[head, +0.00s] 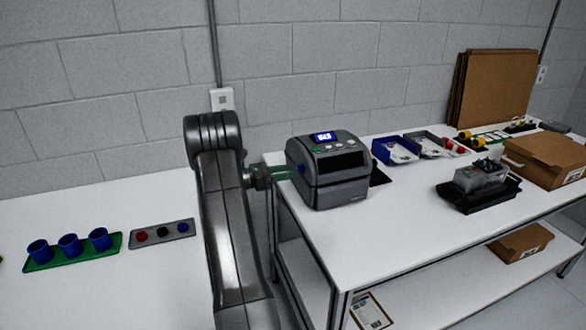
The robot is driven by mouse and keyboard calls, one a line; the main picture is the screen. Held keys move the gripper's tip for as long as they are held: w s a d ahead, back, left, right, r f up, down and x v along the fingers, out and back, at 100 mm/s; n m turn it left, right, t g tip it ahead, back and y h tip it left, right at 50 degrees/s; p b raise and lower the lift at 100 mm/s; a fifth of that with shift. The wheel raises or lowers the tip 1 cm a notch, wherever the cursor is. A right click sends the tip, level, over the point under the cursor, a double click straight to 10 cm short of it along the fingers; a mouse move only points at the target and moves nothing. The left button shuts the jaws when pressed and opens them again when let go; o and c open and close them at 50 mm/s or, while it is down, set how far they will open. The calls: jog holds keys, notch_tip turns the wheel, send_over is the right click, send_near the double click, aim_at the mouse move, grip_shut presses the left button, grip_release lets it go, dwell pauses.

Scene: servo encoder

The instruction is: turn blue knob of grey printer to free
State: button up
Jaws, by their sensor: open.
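The grey printer (334,181) stands on the white bench at its left end, with a small lit blue display (323,137) on top. The blue knob (301,169) shows as a small dark-blue patch on the printer's left side. My gripper (293,172) reaches in from the left with its greenish fingers pointing at that side. The fingertips are at the knob and the jaws are open. The knob is small and partly hidden by the fingers, so its setting and any contact cannot be told.
Left of my arm, a green tray (84,256) with blue cups and a grey panel (162,234) lie on another white table.

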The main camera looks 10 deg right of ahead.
aim_at(301, 169)
jog(key=shift+w+d, duration=0.15)
jog(key=shift+d, duration=0.55)
jog(key=shift+w+d, duration=0.1)
jog(key=shift+d, duration=0.6)
jog(key=shift+c, duration=0.5)
jog(key=c, duration=0.9)
